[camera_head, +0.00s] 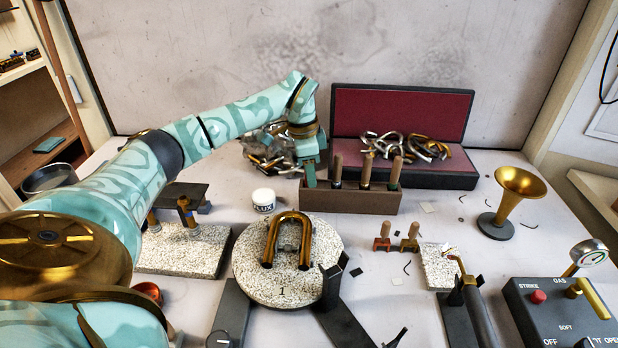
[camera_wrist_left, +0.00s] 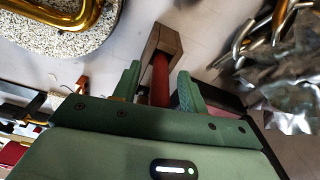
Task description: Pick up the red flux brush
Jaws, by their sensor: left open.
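In the left wrist view, a red handle, which looks like the red flux brush (camera_wrist_left: 160,72), shows between the two green fingers of my left gripper (camera_wrist_left: 159,80). The fingers are open, one on each side of the handle; I cannot tell whether either touches it. The brown end of the rack (camera_wrist_left: 165,42) lies just beyond the handle. In the head view my left gripper (camera_head: 310,175) points down at the left end of the brown tool rack (camera_head: 350,201), and the red handle is hidden there. My right gripper is not in view.
Several wooden-handled tools (camera_head: 366,170) stand in the rack. A white flux jar (camera_head: 263,200) and a round stone plate (camera_head: 250,275) with a brass U-tube (camera_head: 288,228) are nearby. A red-lined case (camera_head: 400,110) stands behind, with crumpled silvery material (camera_head: 265,143) left of it.

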